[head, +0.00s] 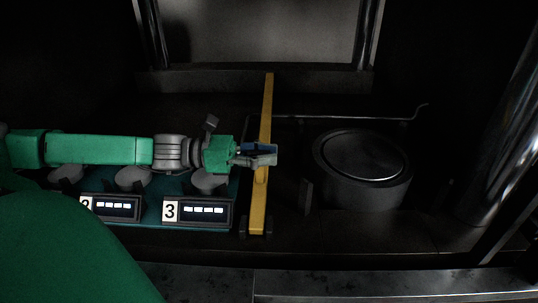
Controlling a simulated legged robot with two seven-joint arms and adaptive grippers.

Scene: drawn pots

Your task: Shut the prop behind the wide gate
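A long yellow bar (266,110) runs from the back toward the front edge, with a dark fitting at its near end. I cannot tell whether it is the prop or part of the gate. My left gripper (266,154) reaches in from the left, its fingers across the middle of the bar and hiding part of it. The fingers look close together, but I cannot tell whether they grip the bar. No wide gate stands out clearly in the dark. My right gripper is not in view.
Black panels numbered 2 (116,208) and 3 (199,212) stand left of the bar, with grey round knobs behind. A dark round pot (362,185) sits to the right. A thin rod (340,118) runs behind it. A shiny metal column (505,140) stands at far right.

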